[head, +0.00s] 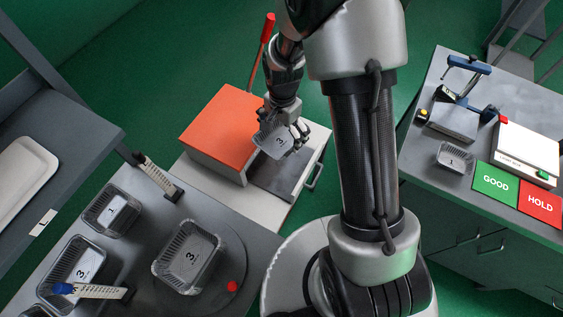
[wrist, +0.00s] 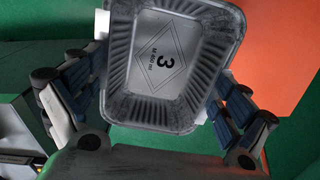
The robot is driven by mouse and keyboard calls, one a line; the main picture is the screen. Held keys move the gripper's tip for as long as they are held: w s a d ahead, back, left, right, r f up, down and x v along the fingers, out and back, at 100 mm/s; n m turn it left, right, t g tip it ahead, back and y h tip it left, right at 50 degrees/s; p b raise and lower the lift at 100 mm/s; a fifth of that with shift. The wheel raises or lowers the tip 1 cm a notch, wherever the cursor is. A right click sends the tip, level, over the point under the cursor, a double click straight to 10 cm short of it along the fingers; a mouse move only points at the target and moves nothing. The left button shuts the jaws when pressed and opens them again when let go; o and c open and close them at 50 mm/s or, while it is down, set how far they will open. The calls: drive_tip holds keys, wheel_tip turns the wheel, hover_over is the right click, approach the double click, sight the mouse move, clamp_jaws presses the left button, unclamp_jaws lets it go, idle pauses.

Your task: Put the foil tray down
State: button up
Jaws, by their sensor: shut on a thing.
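The tray's far edge is cut off at the top of that view. Whether the tray touches anything beneath it cannot be told.
The orange-topped machine (head: 222,128) has a red lever (head: 267,28). At left, a grey table holds several foil trays (head: 188,256). At right, a bench holds a tray marked 1 (head: 454,158), a green GOOD pad (head: 496,184), a red HOLD pad (head: 541,203) and a white box (head: 525,150).

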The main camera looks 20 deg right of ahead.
wheel_tip(320, 180, down, 8)
drive_tip(key=r+m, duration=0.1)
drive_tip(key=m, duration=1.2)
drive_tip(key=m+b, duration=0.2)
drive_tip(key=b, duration=0.1)
hover_over(283, 165)
drive_tip(key=s+a, duration=0.1)
drive_tip(key=s, duration=0.3)
drive_tip(key=f, duration=1.6)
drive_tip(key=shift+w+a, duration=0.15)
drive_tip(key=shift+w, duration=0.1)
drive_tip(key=w, duration=0.1)
drive_tip(key=w+d, duration=0.1)
drive_tip(key=w, duration=0.1)
drive_tip(key=shift+w, duration=0.15)
drive_tip(key=shift+w+d+f+b, duration=0.15)
drive_tip(key=shift+w+f+b, duration=0.15)
drive_tip(key=shift+b, duration=0.15)
drive_tip(key=shift+s+f, duration=0.1)
drive_tip(key=shift+f, duration=0.15)
